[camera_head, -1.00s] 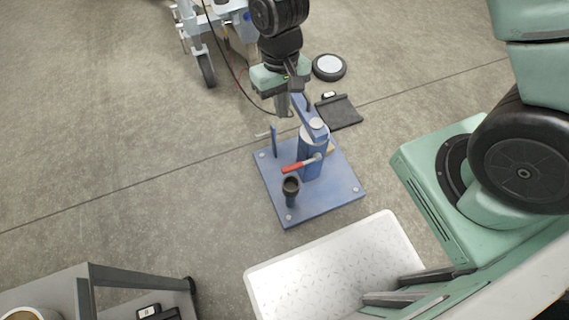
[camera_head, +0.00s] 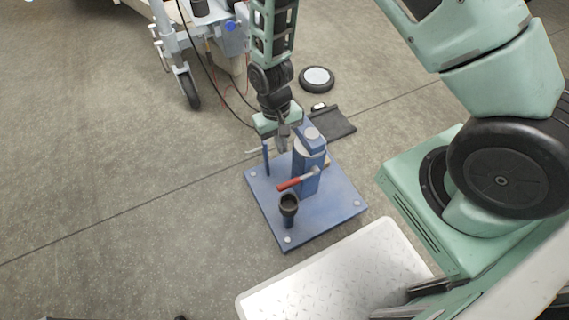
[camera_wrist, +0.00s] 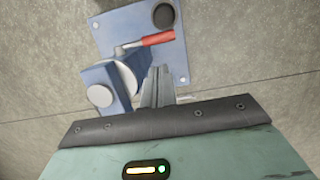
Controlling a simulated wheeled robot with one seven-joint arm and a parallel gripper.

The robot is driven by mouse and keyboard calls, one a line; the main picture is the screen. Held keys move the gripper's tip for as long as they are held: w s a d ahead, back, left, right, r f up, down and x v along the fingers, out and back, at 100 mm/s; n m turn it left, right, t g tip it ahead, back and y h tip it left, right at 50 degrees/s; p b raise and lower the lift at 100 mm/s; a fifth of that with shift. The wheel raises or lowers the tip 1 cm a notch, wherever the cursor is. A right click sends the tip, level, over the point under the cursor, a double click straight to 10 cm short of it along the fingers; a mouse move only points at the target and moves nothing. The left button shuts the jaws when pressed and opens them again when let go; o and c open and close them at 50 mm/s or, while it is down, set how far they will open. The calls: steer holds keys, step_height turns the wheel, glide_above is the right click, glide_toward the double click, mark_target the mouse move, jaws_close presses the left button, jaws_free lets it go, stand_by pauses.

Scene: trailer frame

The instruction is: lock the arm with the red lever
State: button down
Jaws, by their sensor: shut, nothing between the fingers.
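The red lever (camera_head: 295,182) sticks out to the left from the blue post (camera_head: 309,160) that stands on a blue square base plate (camera_head: 335,210). In the wrist view the red lever (camera_wrist: 158,39) lies beyond my fingertips, on the post's far side. A blue arm (camera_head: 308,134) sits at the post's top, partly behind my gripper. It also shows in the wrist view (camera_wrist: 103,84). My gripper (camera_head: 282,146) is shut and empty, pointing down beside the post and the blue arm. In the wrist view my fingers (camera_wrist: 157,80) are together, right of the post. Contact with the arm cannot be told.
A dark cup-shaped holder (camera_head: 289,208) and a thin upright pin (camera_head: 266,160) stand on the plate. A white step (camera_head: 345,275) lies in front. A black mat (camera_head: 332,122), a wheel (camera_head: 317,79) and a wheeled frame with cables (camera_head: 190,88) are behind.

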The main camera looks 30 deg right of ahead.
mark_target(286, 183)
steer(key=s+f+b, duration=0.1)
steer(key=f, duration=0.3)
steer(key=f+b, duration=0.2)
steer(key=f, duration=0.3)
steer(key=s+f+b, duration=0.1)
steer(key=f+b, duration=0.1)
steer(key=f, duration=0.2)
steer(key=shift+s+d+f, duration=0.1)
steer(key=shift+s+f, duration=0.05)
steer(key=shift+s, duration=0.2)
steer(key=shift+a+f+h, duration=0.3)
steer(key=shift+f+h, duration=0.25)
steer(key=shift+h, duration=0.05)
steer(key=shift+a+f+h, duration=0.2)
steer(key=shift+f+h, duration=0.8)
steer(key=shift+f, duration=0.05)
step_height(286, 183, down, 4)
steer(key=h+b, duration=0.2)
steer(key=h, duration=0.1)
steer(key=shift+d+r+m+b, duration=0.1)
steer(key=shift+d+m+b, duration=0.05)
steer(key=shift+m+b, duration=0.2)
steer(key=shift+d+f+h+b, duration=0.2)
steer(key=shift+f+h+b, duration=0.5)
steer(key=shift+h+b, duration=0.2)
steer(key=shift+d+f+h+b, duration=0.7)
steer(key=shift+f+h+b, duration=0.15)
steer(key=shift+f+h, duration=0.1)
steer(key=shift+d+f, duration=0.1)
steer(key=shift+d, duration=0.05)
